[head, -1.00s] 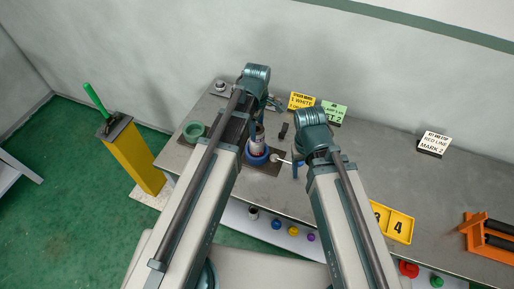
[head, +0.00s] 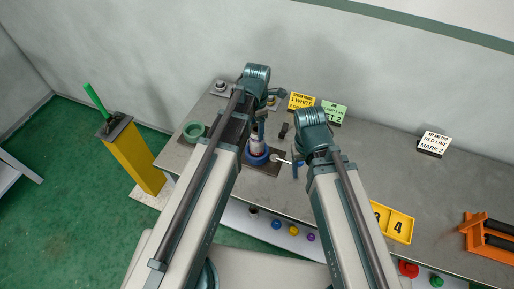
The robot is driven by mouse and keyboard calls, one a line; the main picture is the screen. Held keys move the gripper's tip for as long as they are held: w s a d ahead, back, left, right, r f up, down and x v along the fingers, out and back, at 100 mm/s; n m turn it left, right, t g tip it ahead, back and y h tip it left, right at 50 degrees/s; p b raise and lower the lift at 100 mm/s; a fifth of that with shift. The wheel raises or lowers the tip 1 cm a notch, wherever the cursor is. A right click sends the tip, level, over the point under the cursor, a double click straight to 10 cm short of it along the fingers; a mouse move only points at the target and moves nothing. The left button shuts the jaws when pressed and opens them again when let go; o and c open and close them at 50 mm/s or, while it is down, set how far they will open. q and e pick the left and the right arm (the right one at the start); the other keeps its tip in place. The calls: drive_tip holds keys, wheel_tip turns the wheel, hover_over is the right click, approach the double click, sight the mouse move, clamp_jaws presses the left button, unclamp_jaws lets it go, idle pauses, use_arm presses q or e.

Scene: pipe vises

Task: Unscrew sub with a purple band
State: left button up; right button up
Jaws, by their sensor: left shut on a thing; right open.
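An upright pale and dark piece (head: 257,141) stands in a vise with a blue ring (head: 256,159). It is partly hidden by my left arm, and I cannot make out a purple band on it. My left gripper (head: 261,124) is over the top of this piece and appears shut on it; its fingertips are small and partly covered. My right gripper (head: 297,167) is open, to the right of the blue ring, beside a small pale round-ended handle (head: 280,159).
A green ring (head: 194,131) lies at left on the grey table (head: 365,150). A yellow numbered tray (head: 398,226) and an orange rack (head: 484,238) are at right. A yellow post (head: 143,160) stands off the table.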

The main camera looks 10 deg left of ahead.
use_arm(q)
drive_tip(key=n, duration=0.6)
drive_tip(key=o, duration=1.3)
